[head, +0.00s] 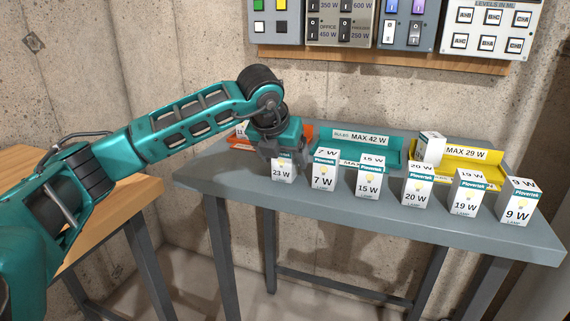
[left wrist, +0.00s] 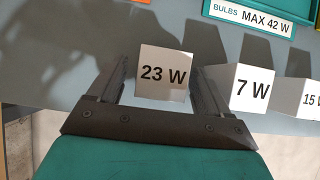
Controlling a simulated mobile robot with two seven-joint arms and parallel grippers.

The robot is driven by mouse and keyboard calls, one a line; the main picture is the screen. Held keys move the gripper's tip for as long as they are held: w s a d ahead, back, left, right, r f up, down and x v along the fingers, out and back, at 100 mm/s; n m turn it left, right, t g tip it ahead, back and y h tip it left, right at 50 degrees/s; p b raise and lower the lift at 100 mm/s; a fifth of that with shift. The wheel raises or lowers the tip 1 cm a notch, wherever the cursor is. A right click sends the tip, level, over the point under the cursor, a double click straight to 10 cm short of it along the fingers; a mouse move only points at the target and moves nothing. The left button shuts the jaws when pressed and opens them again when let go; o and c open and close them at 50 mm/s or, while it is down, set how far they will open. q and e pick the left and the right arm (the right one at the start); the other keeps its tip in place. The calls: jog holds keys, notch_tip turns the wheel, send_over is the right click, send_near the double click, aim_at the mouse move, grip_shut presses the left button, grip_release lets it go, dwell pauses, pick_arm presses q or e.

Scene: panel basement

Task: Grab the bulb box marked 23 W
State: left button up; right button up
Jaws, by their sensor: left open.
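The white bulb box marked 23 W (head: 283,173) stands upright on the grey table, leftmost in the front row. Its top also shows in the left wrist view (left wrist: 163,75). My left gripper (head: 283,158) is over it from above and hides its upper part in the head view. In the left wrist view the open fingers (left wrist: 160,85) lie one on each side of the box, with a gap visible on both sides. My right gripper is in neither view.
The 7 W box (head: 322,174) stands close to the right, with more bulb boxes along the row. Behind are an orange tray (head: 245,144), a teal tray (head: 385,140) and a yellow tray (head: 480,155). Switch panels hang on the wall. A wooden table (head: 110,212) stands at left.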

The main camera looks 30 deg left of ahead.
pick_arm(q)
jog(key=shift+x, duration=0.9)
jog(key=shift+s, duration=0.1)
jog(key=shift+c, duration=0.3)
jog(key=c, duration=1)
jog(key=shift+r, duration=0.2)
